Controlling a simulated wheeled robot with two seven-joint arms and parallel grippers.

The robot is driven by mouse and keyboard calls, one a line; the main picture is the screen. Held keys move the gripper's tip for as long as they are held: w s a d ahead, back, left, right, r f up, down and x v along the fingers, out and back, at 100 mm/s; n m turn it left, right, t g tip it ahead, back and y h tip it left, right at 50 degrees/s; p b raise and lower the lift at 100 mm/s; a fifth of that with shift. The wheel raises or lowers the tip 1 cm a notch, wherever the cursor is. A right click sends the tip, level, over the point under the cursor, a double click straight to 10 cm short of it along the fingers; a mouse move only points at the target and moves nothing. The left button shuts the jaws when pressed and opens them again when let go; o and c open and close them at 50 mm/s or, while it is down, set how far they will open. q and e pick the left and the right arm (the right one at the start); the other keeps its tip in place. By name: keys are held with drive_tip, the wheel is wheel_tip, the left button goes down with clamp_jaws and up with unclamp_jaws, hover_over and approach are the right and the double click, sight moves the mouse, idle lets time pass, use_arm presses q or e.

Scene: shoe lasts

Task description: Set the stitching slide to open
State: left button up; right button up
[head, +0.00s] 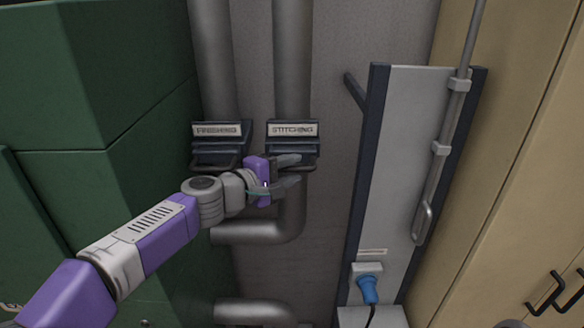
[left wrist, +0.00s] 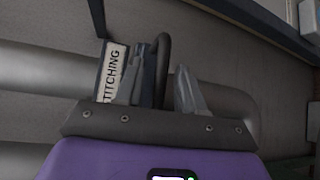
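The stitching slide (head: 294,144) is a dark box on a grey vertical pipe, with a white label reading STITCHING. Its label (left wrist: 111,72) also shows in the left wrist view. A dark bent bar handle (left wrist: 164,45) comes off the slide; in the left wrist view it passes between my two fingers. My left gripper (head: 288,172) is at the lower front of the slide, one finger above the other with a gap between them. The fingers (left wrist: 160,88) stand apart in the left wrist view too. Whether either touches the handle is unclear. My right gripper is not seen.
A similar labelled slide (head: 217,145) sits on the pipe to the left. Green cabinets (head: 90,80) stand on the left. A grey panel (head: 400,180) with a conduit and blue plug (head: 369,290) is on the right, beside a tan cabinet (head: 520,170).

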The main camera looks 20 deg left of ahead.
use_arm(q)
drive_tip(key=shift+w+d, duration=0.2)
drive_tip(key=shift+w, duration=0.1)
clamp_jaws()
